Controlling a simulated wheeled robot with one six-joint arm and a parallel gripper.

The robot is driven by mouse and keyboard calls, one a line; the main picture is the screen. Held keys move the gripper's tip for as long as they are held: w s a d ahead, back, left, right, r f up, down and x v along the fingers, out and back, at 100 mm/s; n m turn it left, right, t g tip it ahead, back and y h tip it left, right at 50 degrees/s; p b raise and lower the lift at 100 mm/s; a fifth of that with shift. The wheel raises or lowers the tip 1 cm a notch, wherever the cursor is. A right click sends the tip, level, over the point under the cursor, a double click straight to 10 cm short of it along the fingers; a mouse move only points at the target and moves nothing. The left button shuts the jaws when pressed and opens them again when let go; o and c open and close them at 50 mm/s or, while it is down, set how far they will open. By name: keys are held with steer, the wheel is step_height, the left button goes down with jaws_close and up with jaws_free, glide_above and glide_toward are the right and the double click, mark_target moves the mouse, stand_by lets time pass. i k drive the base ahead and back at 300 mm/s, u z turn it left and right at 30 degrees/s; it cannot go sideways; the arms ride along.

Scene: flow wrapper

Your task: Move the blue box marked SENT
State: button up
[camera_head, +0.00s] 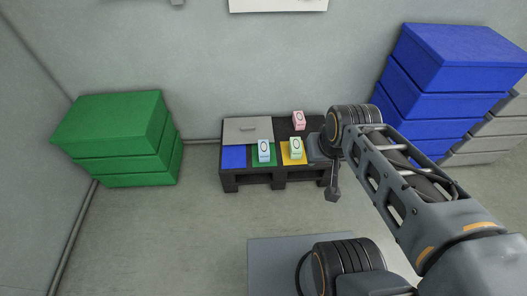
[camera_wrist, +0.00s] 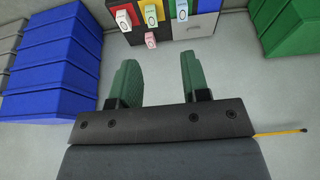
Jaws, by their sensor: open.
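A small pale blue box (camera_head: 264,151) stands upright on the green patch of a low black stand (camera_head: 230,181). It carries a dark ring-shaped mark; no word is readable. In the wrist view the pale blue box (camera_wrist: 182,11) is at the top, beyond the fingers and to their right. My gripper (camera_wrist: 157,62) is open, its two green fingers apart with only floor between them. In the head view my arm comes in from the right and its end is beside the stand's right side; the fingers are not clear there.
A pale green box (camera_head: 296,148) stands on the yellow patch and a pink box (camera_head: 299,120) behind it. Another pale box (camera_wrist: 123,20) is on the red patch. A grey panel (camera_head: 247,130) covers the back left. Green crates (camera_head: 125,140) stand left, blue crates (camera_head: 440,75) right.

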mark_target(265, 153)
steer(key=u, duration=0.2)
steer(key=i, duration=1.35)
steer(key=u, duration=0.2)
